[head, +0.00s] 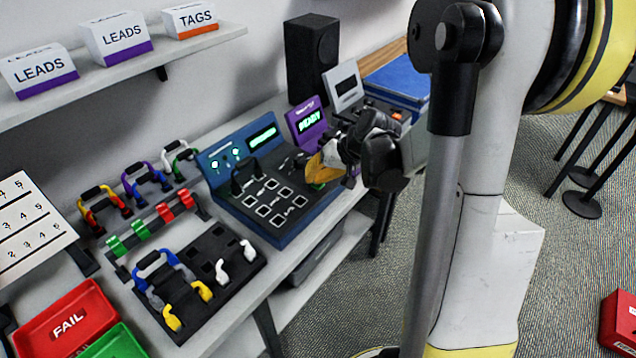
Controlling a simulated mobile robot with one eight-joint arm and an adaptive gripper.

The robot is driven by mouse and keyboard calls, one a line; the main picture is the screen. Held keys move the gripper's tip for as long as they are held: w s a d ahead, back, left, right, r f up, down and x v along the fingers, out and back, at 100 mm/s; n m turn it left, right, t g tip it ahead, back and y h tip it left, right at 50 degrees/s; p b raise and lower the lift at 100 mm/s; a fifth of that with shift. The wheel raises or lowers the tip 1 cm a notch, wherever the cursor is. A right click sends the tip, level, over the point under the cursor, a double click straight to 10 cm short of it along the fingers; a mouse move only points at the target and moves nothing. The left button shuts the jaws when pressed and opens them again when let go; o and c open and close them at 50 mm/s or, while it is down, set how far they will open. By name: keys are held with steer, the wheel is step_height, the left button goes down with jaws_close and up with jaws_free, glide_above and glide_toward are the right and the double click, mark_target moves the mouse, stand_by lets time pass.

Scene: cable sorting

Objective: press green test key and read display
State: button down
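A blue tester console (222,159) sits on the bench in the head view, with a lit cyan display (263,136) whose text is too small to read. A purple display unit (306,123) behind it shows green letters that look like "READY". My gripper (318,164) hangs over the right end of the console, its orange-yellow fingertips low and close to the panel. A small green patch (318,186) shows just below the fingertips. It may be the green key, mostly hidden by the gripper. I cannot tell whether the fingers touch it, or how far apart they are.
Coloured leads (104,204) stand left of the console, near green and red clips (145,228). A black board (215,285) with leads lies in front. A red FAIL tray (65,322) is at lower left. A black speaker (311,55) stands behind.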

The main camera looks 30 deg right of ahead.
steer(key=shift+r+p, duration=0.45)
steer(key=shift+r, duration=0.3)
steer(key=shift+r, duration=0.1)
step_height(320, 180, up, 5)
steer(key=p, duration=0.4)
stand_by(0.5)
steer(key=s+a+r+n+h, duration=0.1)
steer(key=s+a+r+n, duration=0.1)
steer(key=s+a+r, duration=0.2)
steer(key=s+a+r+n+h, duration=0.1)
steer(key=s+a+r, duration=0.4)
steer(key=s+a, duration=0.5)
steer(key=s+h, duration=0.1)
steer(key=s, duration=0.3)
steer(key=shift+s+a+r+n+t, duration=0.25)
steer(key=shift+s+a+n+t, duration=0.05)
steer(key=shift+a+n, duration=0.1)
